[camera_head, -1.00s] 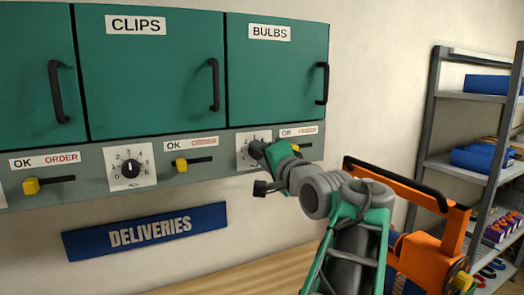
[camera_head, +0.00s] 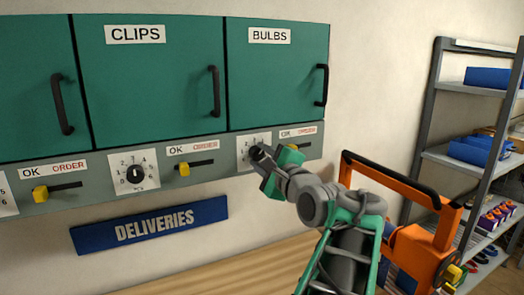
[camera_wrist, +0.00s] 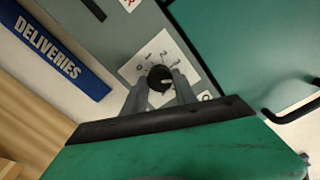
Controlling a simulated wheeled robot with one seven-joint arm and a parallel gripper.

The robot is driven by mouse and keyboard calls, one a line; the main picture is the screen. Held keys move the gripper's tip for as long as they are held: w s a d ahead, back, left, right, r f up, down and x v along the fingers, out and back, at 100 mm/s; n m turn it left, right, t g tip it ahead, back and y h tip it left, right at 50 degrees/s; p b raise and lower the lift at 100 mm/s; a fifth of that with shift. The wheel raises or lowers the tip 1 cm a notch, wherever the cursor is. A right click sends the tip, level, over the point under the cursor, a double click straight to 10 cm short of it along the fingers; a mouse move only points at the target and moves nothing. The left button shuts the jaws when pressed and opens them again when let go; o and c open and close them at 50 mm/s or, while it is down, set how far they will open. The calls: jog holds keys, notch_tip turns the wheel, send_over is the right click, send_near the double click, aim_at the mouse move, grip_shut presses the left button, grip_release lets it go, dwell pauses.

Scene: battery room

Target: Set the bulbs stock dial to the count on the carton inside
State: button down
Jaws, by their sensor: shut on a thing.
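The bulbs stock dial is a black knob (camera_wrist: 160,79) on a white numbered plate (camera_wrist: 148,58). In the wrist view the numbers 0, 1, 2 and 3 show around it, and the rest of the plate is hidden by my gripper. My gripper (camera_wrist: 161,88) has its two grey fingers shut on the knob. In the head view my gripper (camera_head: 260,155) covers most of the dial plate (camera_head: 243,152). I cannot tell which number the knob points to. The green BULBS cabinet door (camera_head: 277,80) above is closed, so no carton inside is visible.
The closed CLIPS door (camera_head: 150,90) and its dial (camera_head: 135,174) are to the left. Yellow-knobbed OK/ORDER sliders (camera_head: 184,169) sit along the grey strip. A blue DELIVERIES sign (camera_head: 150,224) is below. An orange frame (camera_head: 400,195) and a metal shelf (camera_head: 440,155) stand at right.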

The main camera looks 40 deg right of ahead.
jog(key=shift+m, duration=0.5)
jog(key=c, duration=1)
grip_release()
jog(key=shift+s, duration=0.1)
jog(key=shift+s+f, duration=0.15)
jog(key=shift+s, duration=0.2)
jog(key=b+v, duration=0.2)
jog(key=v, duration=0.5)
jog(key=shift+a, duration=0.15)
